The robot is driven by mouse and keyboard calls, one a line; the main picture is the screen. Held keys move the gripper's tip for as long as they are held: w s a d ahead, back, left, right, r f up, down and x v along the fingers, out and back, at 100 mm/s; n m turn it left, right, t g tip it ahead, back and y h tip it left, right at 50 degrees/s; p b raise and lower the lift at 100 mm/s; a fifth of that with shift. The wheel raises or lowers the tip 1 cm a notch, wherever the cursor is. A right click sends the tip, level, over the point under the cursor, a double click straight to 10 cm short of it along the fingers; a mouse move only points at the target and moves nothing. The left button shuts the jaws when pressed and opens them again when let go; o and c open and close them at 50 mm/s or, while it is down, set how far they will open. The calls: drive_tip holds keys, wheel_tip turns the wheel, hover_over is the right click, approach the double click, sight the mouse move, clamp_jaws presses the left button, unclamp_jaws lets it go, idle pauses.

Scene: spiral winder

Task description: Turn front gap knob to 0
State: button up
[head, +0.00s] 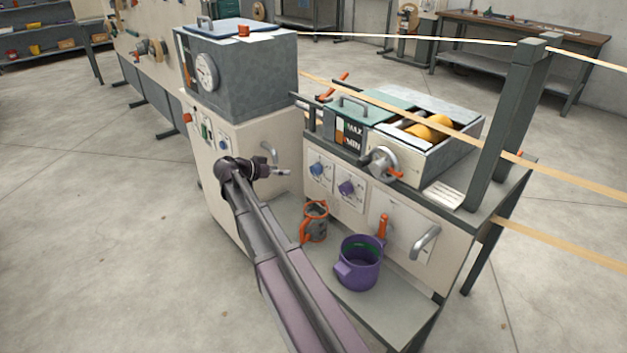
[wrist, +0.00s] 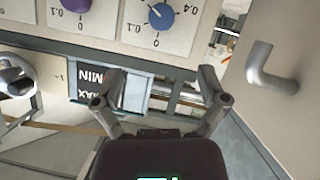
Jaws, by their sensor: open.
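Two dial knobs sit on the front panel of the right-hand unit: a blue knob (head: 318,169) and a purple knob (head: 346,187). I cannot tell by label which is the front gap knob. In the wrist view the blue knob (wrist: 160,16) is at the top, its white plate marked 0, 0.1 and 0.4; its exact pointer setting is unclear. The purple knob (wrist: 75,4) is partly cut off at the top left. My gripper (head: 283,171) is left of the knobs in the head view. In the wrist view my gripper (wrist: 160,86) is open and empty, apart from both knobs.
A grey lever handle (head: 270,153) is close by my gripper. A purple pot (head: 359,263) and an orange-and-grey mug (head: 314,222) stand on the lower shelf (head: 392,303). A crank wheel (head: 384,164) and a bent handle (head: 425,240) stick out of the machine front. Tan strips cross at right.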

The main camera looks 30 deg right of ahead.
sight(313, 170)
drive_tip(key=shift+w+d, duration=0.2)
drive_tip(key=shift+f, duration=0.15)
drive_tip(key=b+x, duration=0.4)
drive_tip(key=x, duration=0.8)
drive_tip(key=shift+d+b, duration=0.15)
drive_tip(key=shift+b, duration=0.25)
drive_tip(key=shift+d+f, duration=0.15)
drive_tip(key=shift+d, duration=0.6)
drive_tip(key=c, duration=1.1)
